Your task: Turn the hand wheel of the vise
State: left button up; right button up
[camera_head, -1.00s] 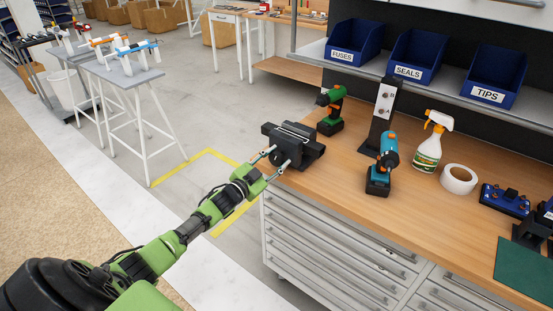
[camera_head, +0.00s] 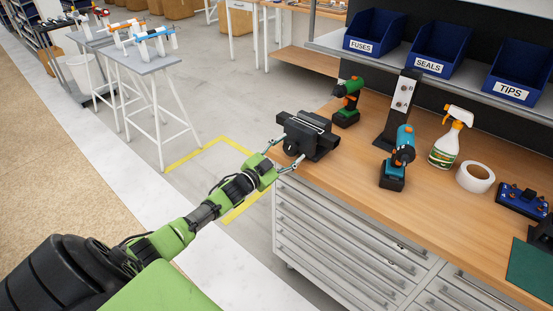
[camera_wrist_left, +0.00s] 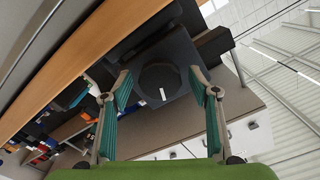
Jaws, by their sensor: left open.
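The black vise (camera_head: 311,134) stands at the near left corner of the wooden workbench (camera_head: 440,208). Its round dark hand wheel (camera_head: 291,147) faces my left gripper. In the left wrist view the hand wheel (camera_wrist_left: 160,82) shows as a dark disc with a small white mark, in front of the vise body. My left gripper (camera_head: 283,158) is open, with a finger on either side of the hand wheel. In the left wrist view its fingers (camera_wrist_left: 162,105) stand wide apart, and I cannot tell whether they touch the wheel. My right gripper is not in view.
A green drill (camera_head: 347,103), a black stand (camera_head: 398,108), a teal drill (camera_head: 398,160), a spray bottle (camera_head: 447,140) and a white tape roll (camera_head: 475,177) stand on the bench. Drawers (camera_head: 340,235) are below. The floor left of the bench is open.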

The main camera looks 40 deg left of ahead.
pick_arm(q)
jog(key=s, duration=1.1)
jog(key=shift+a, duration=0.45)
